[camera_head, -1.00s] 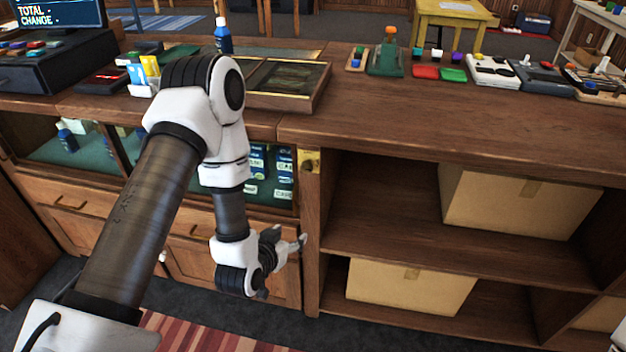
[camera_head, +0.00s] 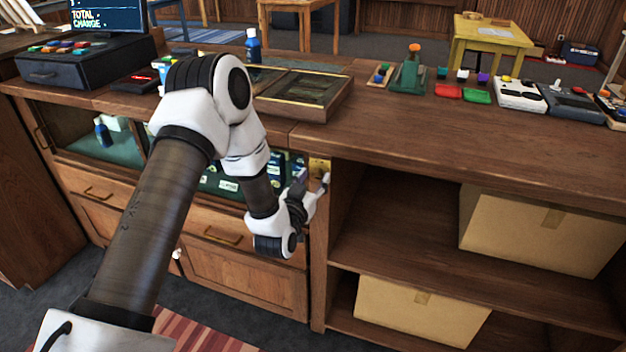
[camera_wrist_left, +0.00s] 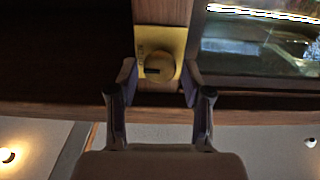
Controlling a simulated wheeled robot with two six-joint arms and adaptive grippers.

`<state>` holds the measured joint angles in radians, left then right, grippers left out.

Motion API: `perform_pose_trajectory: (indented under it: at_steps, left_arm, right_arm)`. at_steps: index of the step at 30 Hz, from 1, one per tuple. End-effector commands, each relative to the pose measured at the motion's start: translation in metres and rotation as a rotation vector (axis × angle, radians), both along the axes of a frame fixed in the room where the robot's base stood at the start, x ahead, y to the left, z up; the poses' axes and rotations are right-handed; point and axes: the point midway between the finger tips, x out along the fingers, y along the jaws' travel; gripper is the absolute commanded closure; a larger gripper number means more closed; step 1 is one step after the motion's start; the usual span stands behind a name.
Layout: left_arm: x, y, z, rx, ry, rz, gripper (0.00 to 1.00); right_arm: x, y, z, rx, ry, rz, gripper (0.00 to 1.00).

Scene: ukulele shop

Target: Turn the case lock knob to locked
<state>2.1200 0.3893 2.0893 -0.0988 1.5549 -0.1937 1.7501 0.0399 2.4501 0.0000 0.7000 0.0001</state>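The case lock is a small brass plate (camera_head: 319,166) on the wooden post between the glass display case (camera_head: 222,183) and the open shelves. In the left wrist view the round brass knob (camera_wrist_left: 160,68) has a dark slot that lies about level. Small markings beside it are too small to read. My left gripper (camera_head: 316,192) is close to the plate in the head view. In the left wrist view its two fingers (camera_wrist_left: 160,84) are apart, one on each side of the plate, with the knob between them. I cannot tell whether they touch it. My right gripper is not in view.
The countertop (camera_head: 400,130) overhangs the lock, with a wooden framed tray (camera_head: 320,112) and small items on it. Open shelves to the right hold cardboard boxes (camera_head: 540,228). Drawers (camera_head: 215,225) lie below the glass case.

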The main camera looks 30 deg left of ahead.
Motion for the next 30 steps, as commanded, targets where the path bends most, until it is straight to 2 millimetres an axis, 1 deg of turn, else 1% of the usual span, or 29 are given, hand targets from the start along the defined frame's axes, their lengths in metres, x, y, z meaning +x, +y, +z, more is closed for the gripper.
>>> perform_pose_trajectory:
  at_steps: [1, 3, 11, 17, 23, 30]
  left_arm:
    - [0.0, 0.0, 0.0, 0.0, 0.0, 0.0, 0.77]
    - [0.0, 0.0, 0.0, 0.0, 0.0, 0.0, 1.0]
    - [0.0, 0.0, 0.0, -0.007, -0.002, 0.0, 1.0]
    - [0.0, 0.0, -0.001, -0.052, -0.012, 0.0, 1.0]
    - [0.0, 0.001, -0.002, -0.158, -0.039, 0.0, 1.0]
    - [0.0, 0.002, -0.003, -0.356, -0.089, 0.001, 1.0]
  right_arm:
    - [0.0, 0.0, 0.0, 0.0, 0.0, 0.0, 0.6]
    - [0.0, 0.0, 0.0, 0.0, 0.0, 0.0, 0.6]
    - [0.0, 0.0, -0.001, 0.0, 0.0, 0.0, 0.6]
    - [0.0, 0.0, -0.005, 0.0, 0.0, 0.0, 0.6]
    - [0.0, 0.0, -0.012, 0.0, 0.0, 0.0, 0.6]
    - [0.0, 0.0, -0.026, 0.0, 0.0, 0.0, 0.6]
